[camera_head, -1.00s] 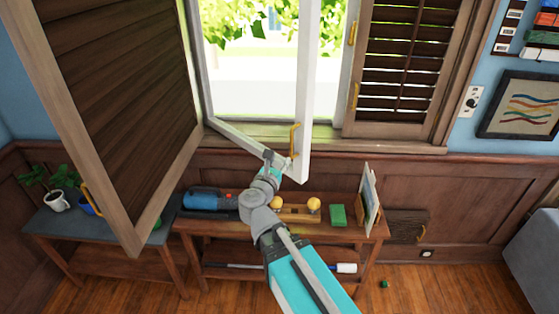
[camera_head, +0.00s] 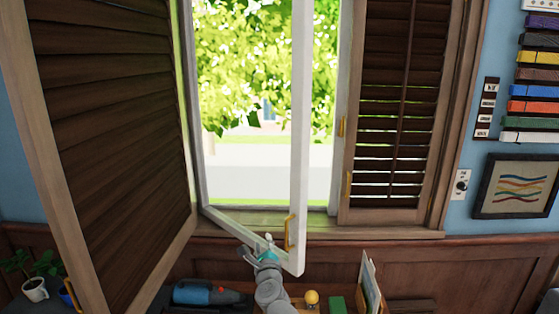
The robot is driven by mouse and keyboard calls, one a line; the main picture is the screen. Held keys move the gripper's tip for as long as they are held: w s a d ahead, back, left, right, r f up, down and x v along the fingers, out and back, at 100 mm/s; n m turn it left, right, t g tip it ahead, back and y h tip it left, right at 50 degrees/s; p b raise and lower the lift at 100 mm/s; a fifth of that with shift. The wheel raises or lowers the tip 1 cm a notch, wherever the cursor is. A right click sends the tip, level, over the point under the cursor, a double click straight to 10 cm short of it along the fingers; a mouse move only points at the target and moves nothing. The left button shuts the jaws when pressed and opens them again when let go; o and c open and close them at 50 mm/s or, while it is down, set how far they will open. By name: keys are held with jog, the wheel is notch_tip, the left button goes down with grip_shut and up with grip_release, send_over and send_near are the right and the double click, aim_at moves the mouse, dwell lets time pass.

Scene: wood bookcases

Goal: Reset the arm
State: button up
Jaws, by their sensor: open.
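My gripper (camera_head: 257,248) is open and empty at the lower middle of the view. It is by the bottom rail of the white window sash (camera_head: 301,130), a little left of the sash's yellow handle (camera_head: 289,232). I cannot tell whether a finger touches the sash. My arm comes up from the bottom edge, and its lower part is out of view. The sash stands swung open into the room.
A large open wooden shutter (camera_head: 110,150) fills the left side. Another shutter (camera_head: 395,110) is right of the window. Below are a blue tool (camera_head: 205,293), a yellow knob (camera_head: 312,297), a green box (camera_head: 337,304) and a potted plant (camera_head: 35,288).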

jog(key=s+d+f+n+g+y, duration=0.2)
jog(key=f+n+g, duration=0.35)
jog(key=n, duration=0.35)
jog(key=s+d+f+n+g+y, duration=0.1)
jog(key=s+d+f+n+g, duration=0.2)
jog(key=f+n, duration=0.5)
jog(key=s+d+f+n+g+h, duration=0.3)
jog(key=s+d+n+g, duration=0.1)
jog(key=d, duration=0.4)
jog(key=s+d+f+n+g+h, duration=0.3)
jog(key=s+d+n+g, duration=0.1)
jog(key=s+d+g, duration=0.2)
jog(key=s+d, duration=0.1)
jog(key=d, duration=0.1)
jog(key=shift+d+f, duration=0.35)
jog(key=shift+d, duration=0.05)
jog(key=shift+s, duration=0.15)
